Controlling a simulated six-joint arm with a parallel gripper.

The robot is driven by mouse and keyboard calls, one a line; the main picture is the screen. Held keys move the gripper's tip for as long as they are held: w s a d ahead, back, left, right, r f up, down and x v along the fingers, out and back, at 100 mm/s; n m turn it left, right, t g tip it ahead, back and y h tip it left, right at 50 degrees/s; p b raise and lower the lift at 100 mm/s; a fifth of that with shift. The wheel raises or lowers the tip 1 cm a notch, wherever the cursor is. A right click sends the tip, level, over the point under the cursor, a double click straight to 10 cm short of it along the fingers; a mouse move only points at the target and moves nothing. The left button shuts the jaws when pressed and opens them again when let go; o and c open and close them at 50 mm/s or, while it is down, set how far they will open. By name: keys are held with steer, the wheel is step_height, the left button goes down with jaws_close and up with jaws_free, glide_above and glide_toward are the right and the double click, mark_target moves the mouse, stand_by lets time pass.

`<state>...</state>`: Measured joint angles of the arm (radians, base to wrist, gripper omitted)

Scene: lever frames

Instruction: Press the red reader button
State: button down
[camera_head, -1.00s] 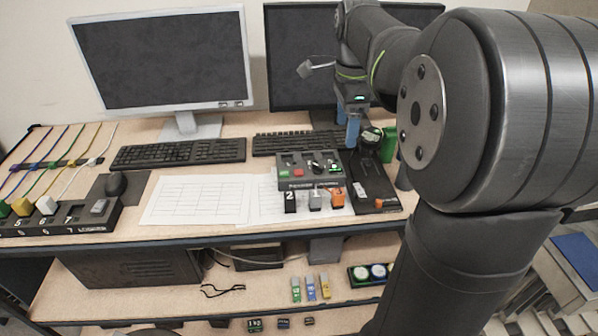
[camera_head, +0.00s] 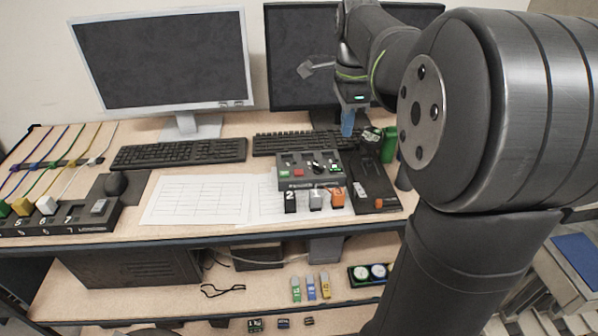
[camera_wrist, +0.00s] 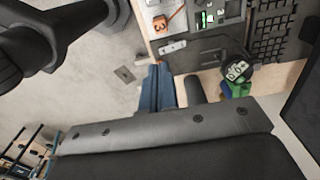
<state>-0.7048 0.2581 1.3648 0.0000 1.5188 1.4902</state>
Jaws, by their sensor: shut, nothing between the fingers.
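A dark grey control box (camera_head: 312,183) stands on the desk in front of the right keyboard. A small red button (camera_head: 298,172) is on the left part of its top, with a green-lit part and a black knob to its right. In the wrist view, part of the box (camera_wrist: 222,12) shows at the top edge; I cannot make out the red button there. My gripper (camera_head: 347,130) has blue fingers, held together and empty, pointing down. It is behind and to the right of the box, apart from the button. The fingers also show in the wrist view (camera_wrist: 157,85).
A black tray (camera_head: 375,190) lies right of the box, with a green object (camera_head: 389,145) behind it. Numbered blocks (camera_head: 315,201) stand before the box. Two monitors (camera_head: 165,58) and keyboards are behind. Paper sheets (camera_head: 195,199) lie flat to the left.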

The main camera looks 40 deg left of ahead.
steer(key=shift+f, duration=0.1)
stand_by(0.7)
steer(key=n+t, duration=0.9)
steer(key=n, duration=0.8)
glide_above(296, 174)
step_height(296, 174, down, 8)
steer(key=shift+f, duration=4.3)
steer(key=shift+f, duration=0.15)
steer(key=shift+f, duration=0.25)
